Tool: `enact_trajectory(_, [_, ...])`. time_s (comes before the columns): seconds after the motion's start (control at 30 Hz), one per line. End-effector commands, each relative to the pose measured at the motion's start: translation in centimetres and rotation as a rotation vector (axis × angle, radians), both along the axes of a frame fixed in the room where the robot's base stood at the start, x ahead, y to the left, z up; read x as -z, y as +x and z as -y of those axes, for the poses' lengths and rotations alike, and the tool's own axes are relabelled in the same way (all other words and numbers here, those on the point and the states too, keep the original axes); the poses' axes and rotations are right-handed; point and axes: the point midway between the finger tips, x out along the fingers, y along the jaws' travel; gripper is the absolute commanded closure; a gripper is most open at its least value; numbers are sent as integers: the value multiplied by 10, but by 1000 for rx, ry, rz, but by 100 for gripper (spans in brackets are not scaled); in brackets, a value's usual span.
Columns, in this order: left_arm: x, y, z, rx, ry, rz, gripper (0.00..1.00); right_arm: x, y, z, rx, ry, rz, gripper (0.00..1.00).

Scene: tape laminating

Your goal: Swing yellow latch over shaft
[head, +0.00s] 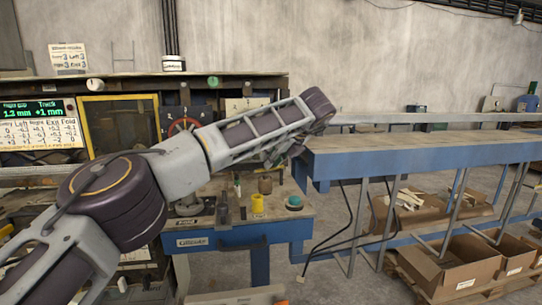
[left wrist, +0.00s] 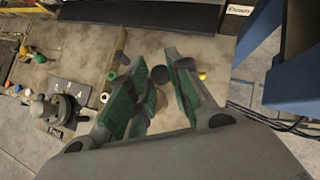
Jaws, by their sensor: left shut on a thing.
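My left gripper (head: 274,158) hangs from the arm that crosses the head view, above the bench at the right end of the machine. In the left wrist view its green-padded fingers (left wrist: 158,92) stand apart, with a dark round-ended piece (left wrist: 160,75) between them, and they are shut on it. Most of that piece is hidden. A small yellow part (left wrist: 202,75) shows just beyond the right finger. A yellow cup-like part (head: 257,203) stands on the bench front. I cannot tell which yellow part is the latch, nor make out the shaft. My right gripper is not in view.
A green-topped button (head: 294,202) sits at the bench's right corner. A long blue-framed table (head: 420,150) lies to the right, with cartons (head: 460,265) on the floor. A grey round fixture (left wrist: 53,110) stands left of the fingers. A readout (head: 40,110) is at far left.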

Motion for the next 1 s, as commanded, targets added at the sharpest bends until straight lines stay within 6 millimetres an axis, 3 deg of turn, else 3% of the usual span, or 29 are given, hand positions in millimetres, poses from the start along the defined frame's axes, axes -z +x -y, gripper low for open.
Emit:
enact_trajectory(0.73, [0,-2,2,-71,-1,1,100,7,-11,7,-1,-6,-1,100])
enact_trajectory(0.77, [0,-2,2,-71,-1,1,77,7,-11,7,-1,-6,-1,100])
enact_trajectory(0.8, [0,-2,2,-70,-1,0,72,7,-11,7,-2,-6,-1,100])
enact_trajectory(0.9, [0,-2,2,-70,-1,0,60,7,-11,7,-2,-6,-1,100])
enact_trajectory(1.0, [0,-2,2,-70,-1,0,60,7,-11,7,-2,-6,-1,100])
